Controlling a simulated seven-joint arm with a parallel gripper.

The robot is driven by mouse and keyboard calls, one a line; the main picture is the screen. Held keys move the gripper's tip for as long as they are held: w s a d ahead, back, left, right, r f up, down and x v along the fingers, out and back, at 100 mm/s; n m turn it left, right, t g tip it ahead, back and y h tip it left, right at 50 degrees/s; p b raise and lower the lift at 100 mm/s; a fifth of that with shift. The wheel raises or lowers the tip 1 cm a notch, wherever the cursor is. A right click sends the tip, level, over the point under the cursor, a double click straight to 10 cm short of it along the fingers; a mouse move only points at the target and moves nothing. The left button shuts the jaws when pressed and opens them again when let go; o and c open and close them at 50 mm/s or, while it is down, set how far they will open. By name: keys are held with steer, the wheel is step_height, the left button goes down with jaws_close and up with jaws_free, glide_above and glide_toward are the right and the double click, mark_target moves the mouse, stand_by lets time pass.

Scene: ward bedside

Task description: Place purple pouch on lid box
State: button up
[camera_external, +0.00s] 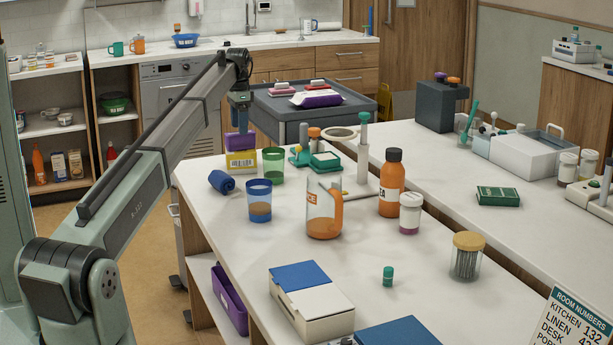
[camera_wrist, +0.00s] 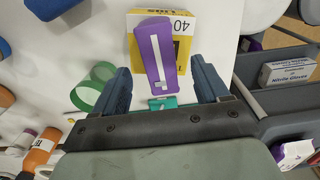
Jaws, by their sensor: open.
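The purple pouch (camera_external: 240,141) appears to lie on top of the yellow-and-white lid box (camera_external: 241,161) on the near counter. In the wrist view the pouch (camera_wrist: 155,52), with a white strip mark, covers part of the lid box (camera_wrist: 183,24), whose label shows "40". My gripper (camera_external: 240,124) is just above the pouch, pointing down. In the wrist view my gripper (camera_wrist: 164,88) is open, one finger on each side of the pouch's near end, with gaps visible. The pouch's underside is hidden.
A jug (camera_external: 322,210) and an orange bottle (camera_external: 392,184) are farther right. A grey cart (camera_external: 355,106) stands behind.

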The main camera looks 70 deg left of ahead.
step_height(320, 180, up, 7)
steer(key=shift+r, duration=0.2)
stand_by(0.4)
